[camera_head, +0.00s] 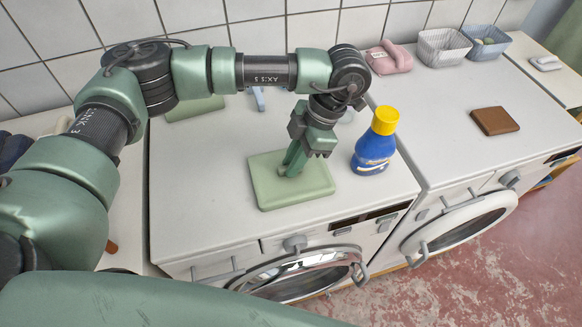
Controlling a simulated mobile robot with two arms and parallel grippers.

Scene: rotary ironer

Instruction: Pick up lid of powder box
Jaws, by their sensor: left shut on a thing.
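A pale green, flat, rectangular lid (308,186) shows on or just above the white top of the left washing machine (215,205). I cannot tell whether it is touching the surface. My left gripper (293,168) points down at the middle of the lid and is shut on it; the fingers hide the part they grip. Another pale green object (195,108) lies further back, partly hidden behind my left arm, and may be the powder box. My right gripper is not in view.
A blue bottle with a yellow cap (374,145) stands just right of the lid. On the right machine lie a brown wallet-like object (494,121), a pink item (389,58) and two baskets (443,48). Both round doors (460,222) stick out in front.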

